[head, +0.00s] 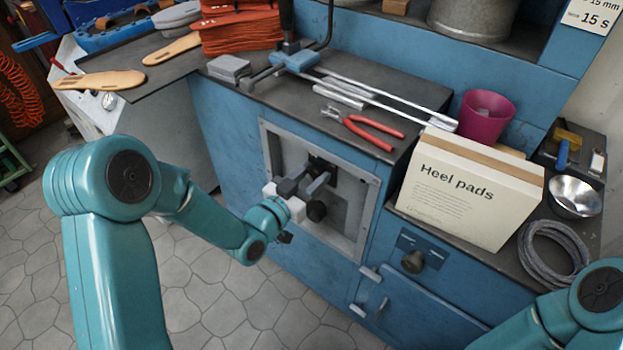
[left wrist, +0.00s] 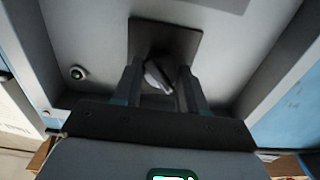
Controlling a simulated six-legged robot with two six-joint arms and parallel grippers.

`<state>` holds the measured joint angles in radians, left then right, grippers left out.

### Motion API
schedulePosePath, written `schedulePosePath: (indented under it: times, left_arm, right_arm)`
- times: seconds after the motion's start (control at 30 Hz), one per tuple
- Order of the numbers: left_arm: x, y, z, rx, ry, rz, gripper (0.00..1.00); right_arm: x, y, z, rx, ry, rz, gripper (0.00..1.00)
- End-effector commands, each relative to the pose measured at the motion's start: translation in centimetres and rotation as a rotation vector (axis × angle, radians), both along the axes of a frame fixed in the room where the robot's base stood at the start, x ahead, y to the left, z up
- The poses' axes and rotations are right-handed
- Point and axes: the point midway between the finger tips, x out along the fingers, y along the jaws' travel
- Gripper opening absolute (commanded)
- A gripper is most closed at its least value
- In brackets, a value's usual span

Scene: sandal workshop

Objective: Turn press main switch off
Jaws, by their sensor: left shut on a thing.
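The press main switch is a grey knob (left wrist: 158,76) on a dark square plate (left wrist: 166,38), inside a recessed grey panel (head: 361,232) in the front of the blue press. In the left wrist view the knob sits between my two fingers and looks slanted. My left gripper (head: 309,180) reaches into the recess and is shut on the knob; in the head view the gripper largely hides the knob. The dark plate also shows in the head view (head: 321,163). Of my right arm only a link shows at the lower right; its gripper is out of view.
A small round button (left wrist: 77,73) sits on the panel beside the switch. A dark knob (head: 413,262) sticks out below the box. Floor in front is clear.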

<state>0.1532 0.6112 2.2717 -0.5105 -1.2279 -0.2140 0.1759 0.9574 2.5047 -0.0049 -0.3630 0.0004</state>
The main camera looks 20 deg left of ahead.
Motion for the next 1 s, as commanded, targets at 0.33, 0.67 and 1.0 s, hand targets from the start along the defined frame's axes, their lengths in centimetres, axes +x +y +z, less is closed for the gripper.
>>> schedulePosePath:
  times: [0.33,0.67,1.0]
  left_arm:
    - [-0.1,-0.1,-0.3,-0.023,0.016,-0.004,0.55]
    - [-0.2,0.0,-0.2,-0.022,0.012,-0.002,0.63]
    - [-5.9,2.2,-0.1,-0.023,0.015,0.003,0.63]
  right_arm:
    - [0.0,0.0,-0.4,0.0,0.0,0.0,0.0]
    - [0.0,0.0,-0.4,0.0,0.0,0.0,0.0]
    - [0.0,0.0,-0.1,0.0,0.0,0.0,0.0]
